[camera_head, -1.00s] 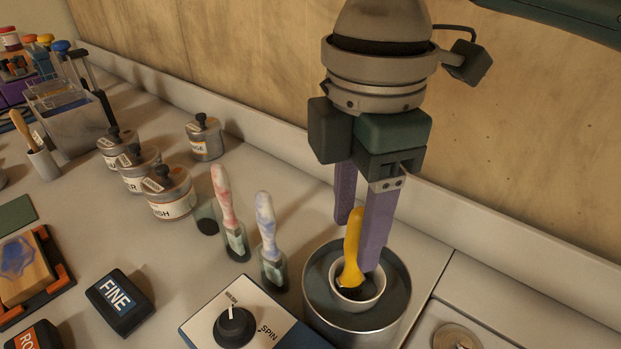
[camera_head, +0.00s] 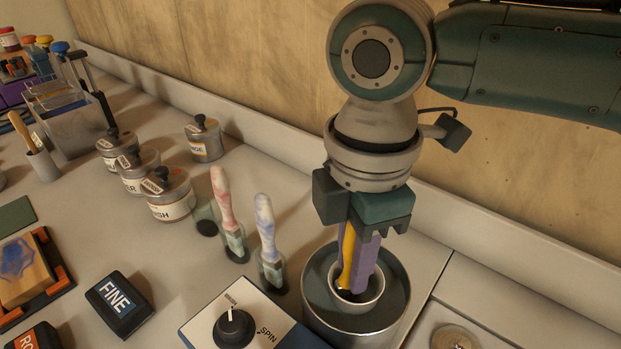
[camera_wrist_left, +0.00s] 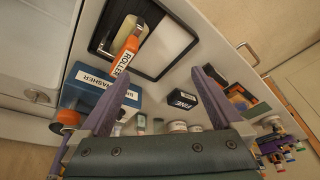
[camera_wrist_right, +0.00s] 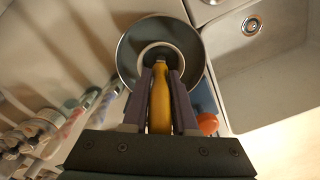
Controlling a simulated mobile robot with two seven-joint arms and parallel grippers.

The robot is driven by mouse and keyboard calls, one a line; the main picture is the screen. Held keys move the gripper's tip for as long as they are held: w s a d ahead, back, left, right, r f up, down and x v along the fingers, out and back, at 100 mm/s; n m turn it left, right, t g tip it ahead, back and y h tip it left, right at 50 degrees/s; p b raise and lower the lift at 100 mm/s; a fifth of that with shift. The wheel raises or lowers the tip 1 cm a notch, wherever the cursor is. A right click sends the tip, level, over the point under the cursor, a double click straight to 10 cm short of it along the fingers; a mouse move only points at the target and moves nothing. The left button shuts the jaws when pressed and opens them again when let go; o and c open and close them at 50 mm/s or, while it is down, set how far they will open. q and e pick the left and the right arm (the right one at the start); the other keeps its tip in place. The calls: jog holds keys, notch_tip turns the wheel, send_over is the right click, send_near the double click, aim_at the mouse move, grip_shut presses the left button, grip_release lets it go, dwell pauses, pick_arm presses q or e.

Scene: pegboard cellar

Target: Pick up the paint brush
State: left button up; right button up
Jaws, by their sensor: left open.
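The paint brush (camera_head: 348,258) has a yellow handle and stands in a small white cup (camera_head: 378,290) inside a round metal spinner pot (camera_head: 323,312). My right gripper (camera_head: 356,284) points down into the cup, its purple fingers on both sides of the handle. In the right wrist view, the yellow handle (camera_wrist_right: 160,108) fills the narrow gap between the fingers (camera_wrist_right: 160,80), which are shut on it. The bristles are hidden in the cup. My left gripper (camera_wrist_left: 163,82) is open and empty, seen only in its own wrist view.
Two marbled-handle brushes, one pink (camera_head: 223,200) and one blue (camera_head: 266,225), stand left of the pot. A spin control box (camera_head: 265,308) is in front of them. Labelled lidded jars (camera_head: 168,195) stand farther left. A sink (camera_wrist_right: 280,75) lies to the right.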

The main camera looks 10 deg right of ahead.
grip_shut()
dwell(0.9)
